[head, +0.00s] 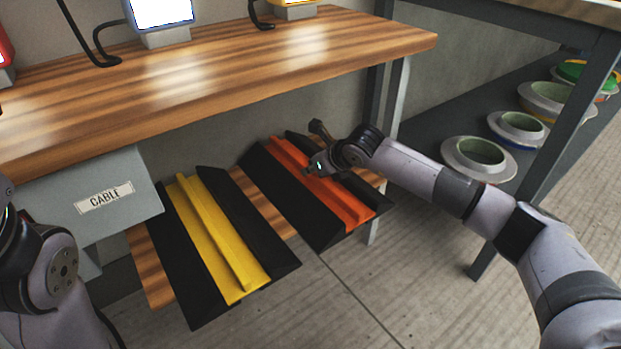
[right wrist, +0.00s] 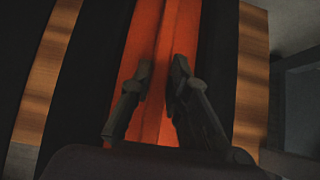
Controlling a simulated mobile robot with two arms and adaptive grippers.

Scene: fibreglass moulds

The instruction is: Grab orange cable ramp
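The orange cable ramp (head: 290,165) has black sloped sides and a raised orange ridge along its middle. It lies on the low wooden shelf under the workbench, on the right. My right gripper (head: 316,168) is at the ramp's middle, over the orange strip. In the right wrist view the two fingers of my right gripper (right wrist: 163,66) point along the orange strip (right wrist: 167,25), one on each side of its centre line. Orange shows in the narrow gap between them. I cannot tell whether they touch the ridge. My left gripper is out of view.
A yellow cable ramp (head: 215,240) with black sides lies left of the orange one. A grey box labelled CABLE (head: 95,198) hangs left of it. The workbench top (head: 220,65) is above. A dark rack shelf (head: 440,125) with round moulds stands at right.

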